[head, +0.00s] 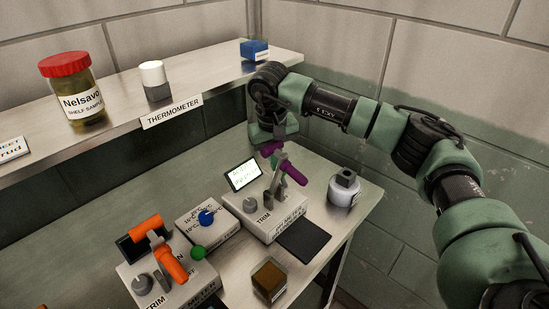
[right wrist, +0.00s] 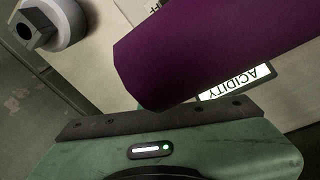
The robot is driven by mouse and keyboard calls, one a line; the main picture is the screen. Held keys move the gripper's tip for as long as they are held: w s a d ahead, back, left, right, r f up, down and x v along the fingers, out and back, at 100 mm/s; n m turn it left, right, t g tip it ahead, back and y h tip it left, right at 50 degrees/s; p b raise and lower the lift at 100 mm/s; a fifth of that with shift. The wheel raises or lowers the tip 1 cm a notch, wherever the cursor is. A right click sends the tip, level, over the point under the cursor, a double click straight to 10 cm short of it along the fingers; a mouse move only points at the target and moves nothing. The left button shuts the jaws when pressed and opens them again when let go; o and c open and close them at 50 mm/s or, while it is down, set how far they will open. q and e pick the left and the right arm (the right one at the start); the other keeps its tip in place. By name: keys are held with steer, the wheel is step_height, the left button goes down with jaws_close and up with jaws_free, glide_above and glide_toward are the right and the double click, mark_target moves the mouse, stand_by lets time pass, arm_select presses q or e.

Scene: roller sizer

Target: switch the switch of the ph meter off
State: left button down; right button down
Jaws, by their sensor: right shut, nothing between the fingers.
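The pH meter (head: 262,228) is a pale box on the bench, with a grey TRIM knob (head: 250,205) and a tilted lit display (head: 244,174). Its switch has a grey lever carrying a purple handle (head: 296,173), which stands up from the box. My right gripper (head: 279,160) is shut and empty, right at the purple handle; whether it touches cannot be told. In the right wrist view the purple handle (right wrist: 215,45) looms large and close, hiding the fingertips. An ACIDITY label (right wrist: 229,82) and part of an "FF" marking show behind it. My left gripper is out of view.
Left of the meter stand a box with a blue knob (head: 206,217) and green ball, and a device with an orange lever (head: 170,264). A shelf (head: 205,95) runs behind.

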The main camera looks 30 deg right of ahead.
steer(key=shift+s+d+r, duration=0.2)
steer(key=shift+s+r, duration=0.25)
steer(key=shift+s+d+r, duration=0.15)
steer(key=shift+s, duration=0.4)
steer(key=shift+w, duration=0.3)
steer(key=shift+r+p, duration=0.1)
steer(key=shift+p, duration=0.3)
steer(key=shift+s+r+p, duration=0.1)
steer(key=shift+r+p, duration=0.3)
steer(key=shift+r, duration=0.25)
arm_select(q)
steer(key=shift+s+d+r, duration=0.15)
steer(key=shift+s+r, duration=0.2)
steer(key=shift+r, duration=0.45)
